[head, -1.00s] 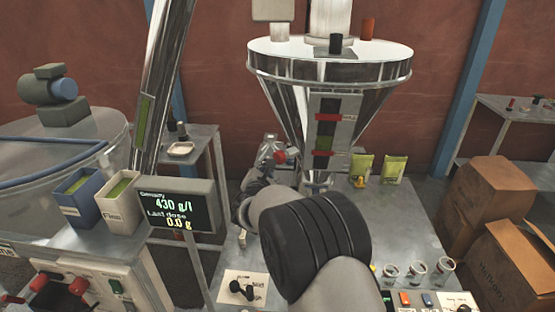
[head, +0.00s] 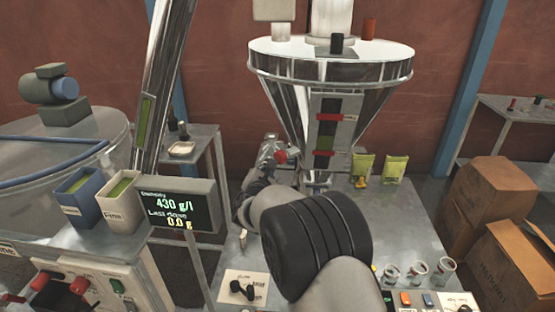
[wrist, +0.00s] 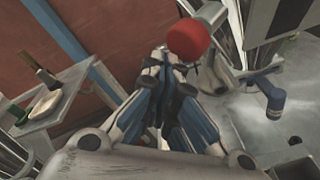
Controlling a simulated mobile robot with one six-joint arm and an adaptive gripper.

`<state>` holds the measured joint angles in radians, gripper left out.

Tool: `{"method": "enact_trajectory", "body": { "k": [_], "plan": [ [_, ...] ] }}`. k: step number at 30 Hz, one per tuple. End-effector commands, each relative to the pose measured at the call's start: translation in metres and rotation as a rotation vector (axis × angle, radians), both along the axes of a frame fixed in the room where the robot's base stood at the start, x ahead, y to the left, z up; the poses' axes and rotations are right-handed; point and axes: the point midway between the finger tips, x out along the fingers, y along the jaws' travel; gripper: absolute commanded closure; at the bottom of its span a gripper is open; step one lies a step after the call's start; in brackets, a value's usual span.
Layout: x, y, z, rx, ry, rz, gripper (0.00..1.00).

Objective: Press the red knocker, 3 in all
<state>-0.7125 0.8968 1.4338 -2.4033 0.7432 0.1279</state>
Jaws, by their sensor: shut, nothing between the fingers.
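The red knocker (head: 281,157) is a red ball-shaped knob at the left side of the steel hopper cone (head: 285,105). In the wrist view it is a large red ball (wrist: 197,40) just beyond and right of my fingertips. My gripper (wrist: 163,58) is shut and empty, its fingers pointing towards the knocker. I cannot tell whether the fingertips touch it. In the head view my gripper (head: 266,172) is partly hidden behind my own wrist, just below and left of the knocker.
A display (head: 178,206) reads 430 g/l and last dose 0.0 g. The sight window (head: 325,140) on the hopper has red marks. Green pouches (head: 363,166) stand on the steel table (head: 330,190). A slanted steel tube (head: 163,80) rises at left. Cardboard boxes (head: 490,195) stand at right.

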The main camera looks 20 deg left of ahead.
Motion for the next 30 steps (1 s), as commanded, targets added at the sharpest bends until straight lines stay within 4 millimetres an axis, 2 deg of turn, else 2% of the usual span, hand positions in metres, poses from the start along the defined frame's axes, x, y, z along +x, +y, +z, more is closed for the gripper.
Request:
{"method": "enact_trajectory", "body": {
  "k": [30],
  "plan": [
    [0.0099, -0.0062, 0.0001, 0.0, -0.001, -0.001, 1.0]
  ]
}}
